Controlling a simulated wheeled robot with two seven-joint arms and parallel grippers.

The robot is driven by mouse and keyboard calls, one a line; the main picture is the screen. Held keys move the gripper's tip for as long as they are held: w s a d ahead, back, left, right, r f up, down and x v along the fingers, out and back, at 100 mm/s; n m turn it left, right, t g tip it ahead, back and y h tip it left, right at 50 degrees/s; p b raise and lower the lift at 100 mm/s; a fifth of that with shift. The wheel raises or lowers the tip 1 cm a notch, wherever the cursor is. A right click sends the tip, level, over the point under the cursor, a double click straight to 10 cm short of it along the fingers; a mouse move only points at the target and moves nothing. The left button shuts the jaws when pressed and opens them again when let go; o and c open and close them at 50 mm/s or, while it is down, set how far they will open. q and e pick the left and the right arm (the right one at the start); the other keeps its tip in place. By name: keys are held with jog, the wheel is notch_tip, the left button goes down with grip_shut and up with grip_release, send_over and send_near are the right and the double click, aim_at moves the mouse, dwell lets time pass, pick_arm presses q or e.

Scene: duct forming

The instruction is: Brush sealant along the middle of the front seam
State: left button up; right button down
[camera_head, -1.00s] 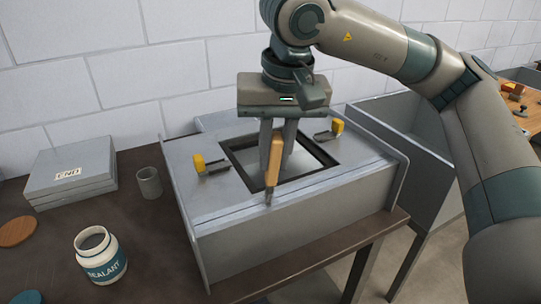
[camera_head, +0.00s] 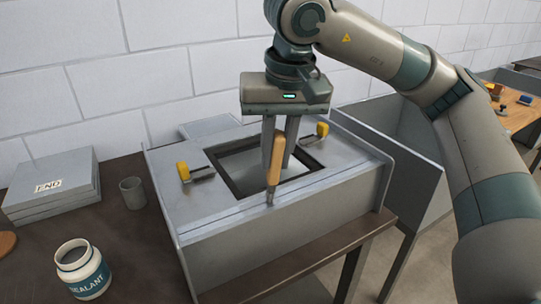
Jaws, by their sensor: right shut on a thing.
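My right gripper (camera_head: 276,150) is shut on a brush (camera_head: 274,165) with a wooden handle, held nearly upright with its tip down. The brush tip is at the front seam (camera_head: 240,204) of the grey metal duct (camera_head: 290,224), near the seam's middle. I cannot tell whether the bristles touch the metal. The duct has a dark-framed square opening (camera_head: 228,182) in its top, partly hidden by the gripper. An open white jar labelled SEALANT (camera_head: 83,269) stands on the brown table at the lower left. My left gripper is not in view.
Yellow-handled clamps (camera_head: 184,172) and (camera_head: 321,130) sit on either side of the opening. A grey cup (camera_head: 132,192) and a stack of grey panels labelled END (camera_head: 52,188) stand left of the duct. A grey bin (camera_head: 405,165) stands to the right.

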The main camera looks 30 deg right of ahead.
dwell(0.4)
jog(key=shift+d+f+b, duration=0.15)
jog(key=shift+d+b, duration=0.3)
jog(key=shift+d, duration=1)
jog(key=d, duration=0.3)
jog(key=shift+w+d+b, duration=0.1)
jog(key=shift+d+b, duration=0.05)
jog(key=shift+b, duration=0.25)
jog(key=shift+w+d, duration=0.1)
jog(key=shift+d, duration=1.3)
